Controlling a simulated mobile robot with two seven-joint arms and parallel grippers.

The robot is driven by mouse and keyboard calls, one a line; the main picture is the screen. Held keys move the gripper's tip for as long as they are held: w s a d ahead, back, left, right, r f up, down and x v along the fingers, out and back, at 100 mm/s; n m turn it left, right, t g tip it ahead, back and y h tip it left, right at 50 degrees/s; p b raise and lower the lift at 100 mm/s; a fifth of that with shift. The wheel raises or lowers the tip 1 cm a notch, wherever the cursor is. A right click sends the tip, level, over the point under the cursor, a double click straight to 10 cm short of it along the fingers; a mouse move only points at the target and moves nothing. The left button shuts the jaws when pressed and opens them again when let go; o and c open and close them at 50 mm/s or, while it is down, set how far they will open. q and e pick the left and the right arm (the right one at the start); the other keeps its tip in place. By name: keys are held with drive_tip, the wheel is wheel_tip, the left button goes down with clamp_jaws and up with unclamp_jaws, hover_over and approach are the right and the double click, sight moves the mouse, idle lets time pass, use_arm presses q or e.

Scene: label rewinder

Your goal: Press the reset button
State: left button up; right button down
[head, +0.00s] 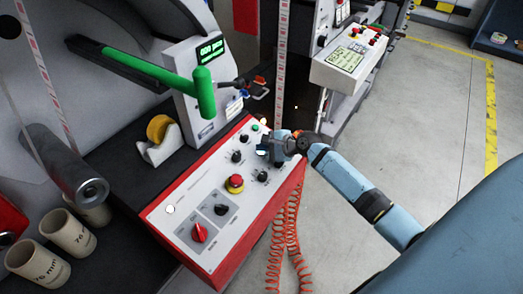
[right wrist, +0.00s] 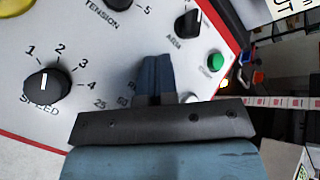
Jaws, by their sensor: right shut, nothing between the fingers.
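The white control panel (head: 205,205) with red edges slopes across the middle of the head view. My right gripper (head: 266,147) is over its far right part, with its fingers together and empty. In the right wrist view the shut fingers (right wrist: 155,65) point at the panel face between the speed knob (right wrist: 46,84) and the green button (right wrist: 215,61). A partly covered label beside them starts with what looks like "R". The reset button cannot be made out clearly; the fingers hide that spot. A small pale bluish spot shows by the fingertips in the head view. Contact cannot be told.
A red mushroom button (head: 235,183) and a red rotary switch (head: 198,232) sit nearer on the panel. A green-handled bar (head: 203,95) stands behind it. Coiled orange hoses (head: 283,245) hang at its right side. Open floor (head: 430,105) lies to the right.

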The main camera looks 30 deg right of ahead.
sight(267, 159)
drive_tip(key=shift+s+a+f, duration=0.25)
drive_tip(key=shift+f, duration=0.3)
drive_tip(key=shift+r+p, duration=0.45)
drive_tip(key=shift+p, duration=0.4)
drive_tip(key=shift+d+r, duration=0.1)
drive_tip(key=shift+r, duration=0.1)
drive_tip(key=shift+w+d+r, duration=0.1)
drive_tip(key=shift+r, duration=0.1)
drive_tip(key=shift+d+r+p, duration=0.1)
drive_tip(key=shift+r+p, duration=0.4)
drive_tip(key=shift+p, duration=0.25)
drive_tip(key=r+p, duration=0.2)
drive_tip(key=s+r+p, duration=0.1)
drive_tip(key=r+p, duration=0.1)
drive_tip(key=shift+s+d, duration=0.1)
drive_tip(key=shift+d, duration=0.1)
